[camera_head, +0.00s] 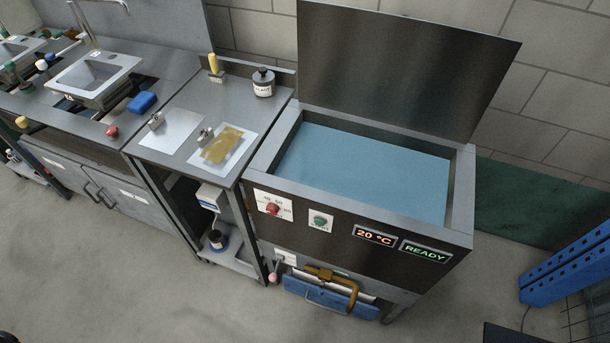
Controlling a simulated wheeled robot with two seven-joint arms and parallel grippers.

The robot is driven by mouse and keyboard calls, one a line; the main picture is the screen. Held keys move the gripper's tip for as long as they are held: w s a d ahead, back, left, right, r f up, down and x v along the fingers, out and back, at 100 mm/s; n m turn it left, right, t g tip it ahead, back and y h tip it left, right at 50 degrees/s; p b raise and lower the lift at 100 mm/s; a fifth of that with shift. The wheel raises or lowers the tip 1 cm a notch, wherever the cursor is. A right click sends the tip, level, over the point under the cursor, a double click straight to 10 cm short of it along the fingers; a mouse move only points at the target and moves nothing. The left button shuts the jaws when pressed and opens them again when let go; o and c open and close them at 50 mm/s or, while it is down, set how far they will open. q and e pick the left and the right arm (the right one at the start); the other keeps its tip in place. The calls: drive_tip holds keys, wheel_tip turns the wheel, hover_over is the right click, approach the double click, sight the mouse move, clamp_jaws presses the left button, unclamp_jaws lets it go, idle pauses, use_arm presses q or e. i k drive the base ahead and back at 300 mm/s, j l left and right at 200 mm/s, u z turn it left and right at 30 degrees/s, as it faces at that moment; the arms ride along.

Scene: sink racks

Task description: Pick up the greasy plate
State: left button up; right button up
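The greasy plate (209,157) is a flat, light square plate with a yellow-brown smear across its middle. It lies on the steel side table (175,97), near the right edge, just left of the tank. A small metal clip or handle stands at its left edge. A similar clean plate (165,136) with its own small metal piece lies to its left. Neither of my grippers shows in the head view, so nothing is seen touching the plate.
An open tank (360,165) of blue liquid, reading 20 °C and READY, stands to the right, its lid (405,65) raised. A dark bottle (263,83) and a yellow-handled brush (214,67) stand behind the plates. A sink (95,75) and blue sponge (142,102) are left.

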sight(219, 151)
drive_tip(key=i+j+u, duration=0.15)
drive_tip(key=u, duration=0.35)
drive_tip(key=i+j+u, duration=0.25)
drive_tip(key=u, duration=0.2)
